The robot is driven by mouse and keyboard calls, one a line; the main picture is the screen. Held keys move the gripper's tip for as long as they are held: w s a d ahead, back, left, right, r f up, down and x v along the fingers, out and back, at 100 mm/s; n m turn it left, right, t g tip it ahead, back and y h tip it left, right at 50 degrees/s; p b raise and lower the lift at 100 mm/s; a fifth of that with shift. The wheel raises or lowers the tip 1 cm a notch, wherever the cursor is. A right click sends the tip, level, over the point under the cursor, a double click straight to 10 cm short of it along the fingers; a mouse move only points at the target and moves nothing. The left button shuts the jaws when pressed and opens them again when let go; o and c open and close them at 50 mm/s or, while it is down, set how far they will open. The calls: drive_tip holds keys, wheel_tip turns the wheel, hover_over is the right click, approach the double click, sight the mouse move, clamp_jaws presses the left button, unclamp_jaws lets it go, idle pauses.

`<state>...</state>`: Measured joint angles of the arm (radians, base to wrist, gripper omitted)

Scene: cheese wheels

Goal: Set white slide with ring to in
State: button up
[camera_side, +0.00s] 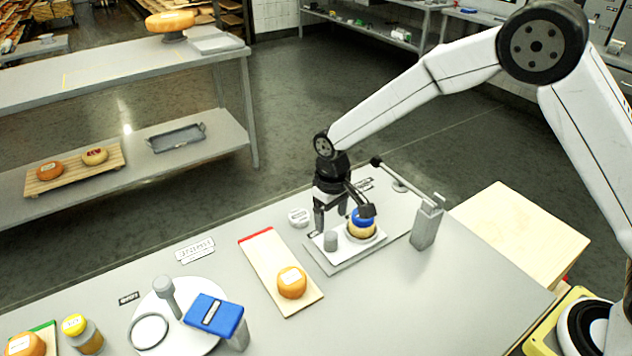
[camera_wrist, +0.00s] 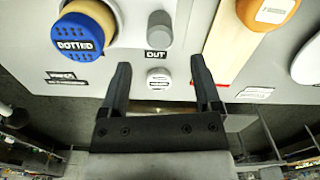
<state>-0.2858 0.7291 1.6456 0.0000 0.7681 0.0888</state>
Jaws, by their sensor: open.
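The white slide (camera_side: 343,250) lies on a grey base plate. Its ring (camera_side: 378,237) sits around a cheese wheel with a blue top, marked DOTTED in the wrist view (camera_wrist: 78,34). A grey knob (camera_side: 330,241) stands upright on the slide beside the ring; it also shows in the wrist view (camera_wrist: 160,30). The OUT label (camera_wrist: 157,54) is close to the knob. My gripper (camera_side: 343,213) is open and empty, above the slide area. In the wrist view its fingertips (camera_wrist: 160,72) are apart, with the knob beyond them. A finger partly overlaps the cheese in the side view.
A grey post with a lever (camera_side: 426,222) stands right of the slide. A board with an orange cheese (camera_side: 291,283) lies to the left. A small white round item (camera_side: 299,217) is behind the slide. A white round plate with a blue-topped block (camera_side: 214,315) is at front left.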

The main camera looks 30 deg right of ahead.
sight(331, 233)
drive_tip(key=shift+f, duration=3.9)
clamp_jaws()
